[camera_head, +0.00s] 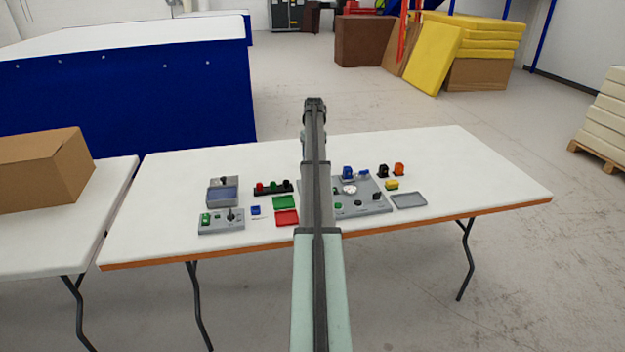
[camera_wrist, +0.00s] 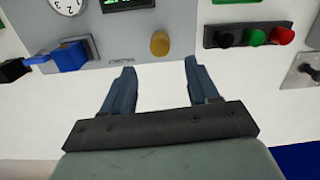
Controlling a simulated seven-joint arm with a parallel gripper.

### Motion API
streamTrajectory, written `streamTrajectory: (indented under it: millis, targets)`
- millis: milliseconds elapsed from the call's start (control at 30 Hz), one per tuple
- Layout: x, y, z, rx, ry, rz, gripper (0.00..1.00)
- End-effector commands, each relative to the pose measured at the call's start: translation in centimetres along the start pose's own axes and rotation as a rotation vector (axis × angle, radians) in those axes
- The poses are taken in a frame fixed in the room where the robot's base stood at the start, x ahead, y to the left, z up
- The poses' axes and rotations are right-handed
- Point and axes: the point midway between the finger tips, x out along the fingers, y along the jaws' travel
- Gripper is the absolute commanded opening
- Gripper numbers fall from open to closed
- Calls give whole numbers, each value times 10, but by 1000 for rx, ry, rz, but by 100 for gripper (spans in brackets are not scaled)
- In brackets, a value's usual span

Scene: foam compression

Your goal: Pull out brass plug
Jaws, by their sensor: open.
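The brass plug (camera_wrist: 160,43) shows in the wrist view as a short round yellow-brown end near the edge of a grey panel (camera_wrist: 180,18). My gripper (camera_wrist: 159,68) is open, and nothing is between its two blue-grey fingers. The plug lies just beyond the fingertips, roughly centred between them in the picture; I see no contact. In the head view the grey panel (camera_head: 375,208) is on the white table, partly covered by my arm. The plug and the fingers cannot be made out there.
A blue part (camera_wrist: 70,55) and a dial (camera_wrist: 68,25) are left of the plug in the wrist view. A black strip with black, green and red knobs (camera_wrist: 250,37) is on the right. A grey tray (camera_head: 408,200) and a grey lever box (camera_head: 220,226) stand on the table.

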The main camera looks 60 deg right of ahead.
Motion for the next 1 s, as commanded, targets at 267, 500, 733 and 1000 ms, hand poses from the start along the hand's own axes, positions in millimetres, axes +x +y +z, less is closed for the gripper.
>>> streamTrajectory:
  millis: [267,500,733,1000]
  targets:
    - [30,0,0,0,-1,0,60]
    - [59,0,0,0,-1,0,60]
    - [75,0,0,0,1,0,60]
    - [78,0,0,0,1,0,60]
